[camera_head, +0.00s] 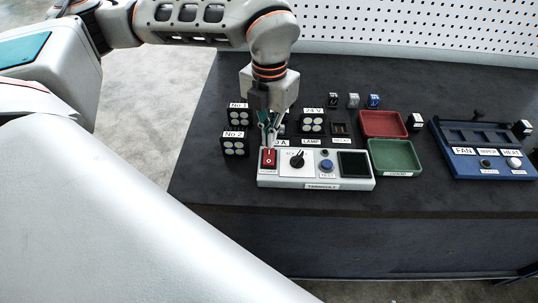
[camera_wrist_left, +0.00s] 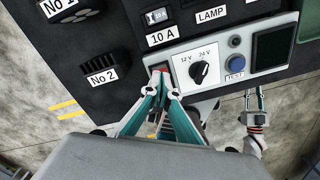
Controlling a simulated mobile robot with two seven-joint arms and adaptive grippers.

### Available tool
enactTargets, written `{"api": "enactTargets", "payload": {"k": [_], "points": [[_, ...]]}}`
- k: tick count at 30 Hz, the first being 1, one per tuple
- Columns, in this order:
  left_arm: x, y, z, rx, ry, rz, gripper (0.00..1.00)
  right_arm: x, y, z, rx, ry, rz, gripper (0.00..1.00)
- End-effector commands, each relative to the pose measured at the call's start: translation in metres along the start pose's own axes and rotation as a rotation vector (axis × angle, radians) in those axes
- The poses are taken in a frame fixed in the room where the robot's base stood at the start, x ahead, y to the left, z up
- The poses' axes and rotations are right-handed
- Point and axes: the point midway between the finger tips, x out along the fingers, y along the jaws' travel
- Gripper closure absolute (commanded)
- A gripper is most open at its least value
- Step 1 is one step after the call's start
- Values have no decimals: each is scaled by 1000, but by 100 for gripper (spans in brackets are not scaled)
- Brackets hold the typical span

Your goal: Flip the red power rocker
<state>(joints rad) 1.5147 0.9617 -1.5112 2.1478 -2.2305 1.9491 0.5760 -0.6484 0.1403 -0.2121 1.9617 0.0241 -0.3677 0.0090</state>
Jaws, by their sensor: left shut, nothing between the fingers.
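The red power rocker (camera_head: 268,158) is at the left end of the pale tester panel (camera_head: 315,184), beside a black rotary knob (camera_head: 297,160). My left gripper (camera_head: 268,142) is shut and empty, pointing down just at the rocker's far edge. In the left wrist view its teal fingertips (camera_wrist_left: 161,88) are together over the rocker and hide most of it. I cannot tell whether they touch it. Another teal-fingered gripper, seemingly my right one (camera_wrist_left: 254,112), shows at the right of the left wrist view, beyond the panel's near edge; its opening is unclear.
The panel also has a blue test button (camera_head: 326,165) and a dark screen (camera_head: 353,163). Black blocks labelled No 1 (camera_head: 239,116) and No 2 (camera_head: 234,144) stand left. Red (camera_head: 383,134) and green (camera_head: 391,171) trays and a blue fan unit (camera_head: 462,163) are to the right.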

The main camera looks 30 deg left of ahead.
Motion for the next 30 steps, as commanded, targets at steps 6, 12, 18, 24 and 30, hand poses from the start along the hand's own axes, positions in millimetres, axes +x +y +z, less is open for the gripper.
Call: {"api": "enactTargets", "payload": {"k": [6, 12, 18, 24, 30], "points": [[0, 0, 0, 0, 0, 0, 100, 0, 0, -1, 0, 2, 0, 75], [0, 0, 0, 0, 0, 0, 100, 0, 0, -1, 0, 2, 0, 75], [2, 0, 0, 0, 0, 0, 100, 1, 0, 0, 0, 2, 0, 75], [6, 0, 0, 0, 0, 0, 100, 2, -1, 3, 1, 0, 0, 75], [9, 0, 0, 0, 0, 0, 100, 3, -1, 6, 1, -2, -1, 75]]}}
